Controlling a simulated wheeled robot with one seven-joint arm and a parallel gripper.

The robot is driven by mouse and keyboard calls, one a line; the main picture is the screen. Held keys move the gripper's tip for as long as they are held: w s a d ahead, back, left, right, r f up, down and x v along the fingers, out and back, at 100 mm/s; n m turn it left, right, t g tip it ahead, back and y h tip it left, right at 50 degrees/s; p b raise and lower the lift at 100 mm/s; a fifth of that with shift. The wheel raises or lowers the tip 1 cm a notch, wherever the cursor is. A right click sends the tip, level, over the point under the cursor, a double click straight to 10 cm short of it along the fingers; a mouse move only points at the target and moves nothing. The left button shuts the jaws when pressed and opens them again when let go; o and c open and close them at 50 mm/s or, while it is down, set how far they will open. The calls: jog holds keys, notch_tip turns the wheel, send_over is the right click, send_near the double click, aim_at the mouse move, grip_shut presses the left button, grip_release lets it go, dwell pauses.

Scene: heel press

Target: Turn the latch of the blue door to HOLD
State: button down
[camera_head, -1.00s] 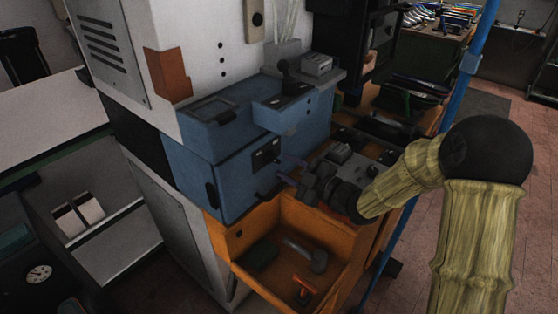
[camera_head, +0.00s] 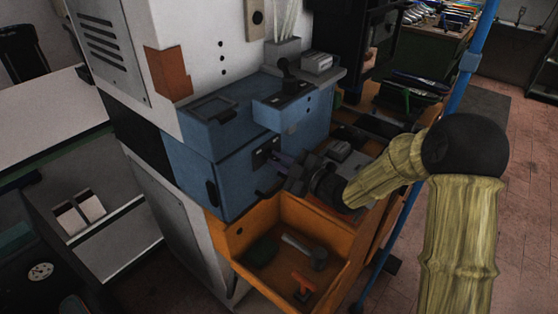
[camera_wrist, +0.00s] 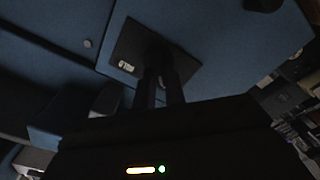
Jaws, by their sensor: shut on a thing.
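The blue door (camera_head: 222,182) is shut on the front of the blue machine, with a dark handle at its left edge. A black latch plate (camera_head: 264,150) sits near its upper right. My gripper (camera_head: 277,158) reaches the plate from the right. In the wrist view, the two fingers (camera_wrist: 160,86) point at the dark plate (camera_wrist: 128,47) and are shut on the dark latch (camera_wrist: 155,55) in its middle. Small white lettering shows on the plate beside the fingers. The latch's exact angle is hard to tell in the dark, and the fingers partly hide it.
Below the door, an open orange drawer (camera_head: 232,240) holds a hammer (camera_head: 305,250) and an orange-handled tool (camera_head: 303,286).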

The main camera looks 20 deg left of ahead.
jog(key=shift+m, duration=0.3)
jog(key=shift+w+d+m+p, duration=0.15)
jog(key=shift+m+p, duration=1.2)
jog(key=shift+m, duration=1.5)
jog(key=shift+w+m+p, duration=0.2)
jog(key=shift+m+p, duration=1.1)
jog(key=shift+m, duration=1.6)
jog(key=shift+w+d+m+p, duration=0.15)
jog(key=shift+m+p, duration=1.2)
jog(key=shift+m, duration=1.5)
jog(key=c, duration=1.5)
grip_release()
jog(key=shift+w, duration=0.1)
jog(key=shift+o, duration=0.2)
